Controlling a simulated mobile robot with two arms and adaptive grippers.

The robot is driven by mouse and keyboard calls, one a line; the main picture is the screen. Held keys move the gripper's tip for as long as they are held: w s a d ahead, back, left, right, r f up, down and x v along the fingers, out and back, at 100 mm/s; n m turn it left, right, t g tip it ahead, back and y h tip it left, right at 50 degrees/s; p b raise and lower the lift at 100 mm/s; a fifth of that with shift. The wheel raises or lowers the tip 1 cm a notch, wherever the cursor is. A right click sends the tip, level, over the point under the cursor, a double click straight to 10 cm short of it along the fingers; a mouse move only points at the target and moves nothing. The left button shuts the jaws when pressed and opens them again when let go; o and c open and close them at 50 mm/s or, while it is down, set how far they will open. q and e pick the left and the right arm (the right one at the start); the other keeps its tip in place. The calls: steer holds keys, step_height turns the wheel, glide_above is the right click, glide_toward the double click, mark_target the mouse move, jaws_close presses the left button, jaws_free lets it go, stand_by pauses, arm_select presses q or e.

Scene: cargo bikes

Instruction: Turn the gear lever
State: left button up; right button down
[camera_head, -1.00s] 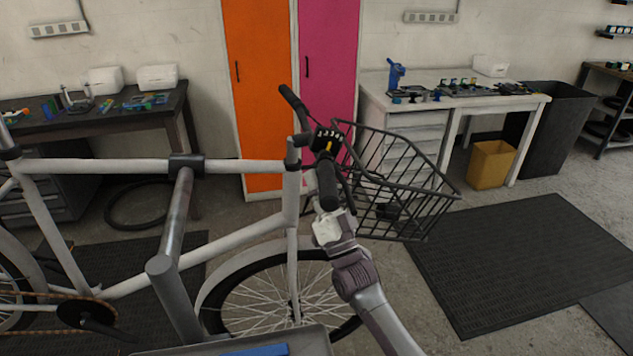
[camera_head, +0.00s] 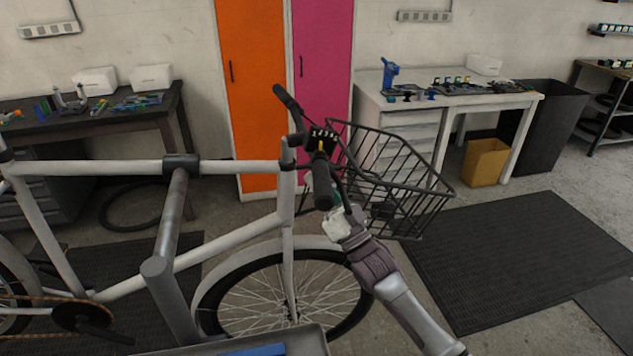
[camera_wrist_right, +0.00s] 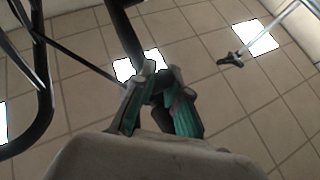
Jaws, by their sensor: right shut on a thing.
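The bike's handlebar carries a black gear indicator (camera_head: 323,136) with pale marks and a yellow pointer, behind the near black grip (camera_head: 322,186). My right gripper (camera_head: 336,194) is just below and right of this grip, its fingertips partly hidden by it. In the right wrist view, its green-sided fingers (camera_wrist_right: 156,90) close from both sides on a small dark piece, which looks like the gear lever (camera_wrist_right: 158,86). The lever is mostly covered by the fingers, so its angle is hard to tell. My left gripper is in neither view.
A black wire basket (camera_head: 420,180) is close to the right of my right gripper. The white bike frame (camera_head: 120,167) stretches left, with the front wheel (camera_head: 285,295) below. A white workbench (camera_head: 455,100) and orange and pink lockers stand behind. The dark floor mat (camera_head: 520,250) is clear.

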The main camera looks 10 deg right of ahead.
steer(key=c, duration=1.2)
jaws_free()
steer(key=shift+f, duration=0.1)
steer(key=v, duration=1.2)
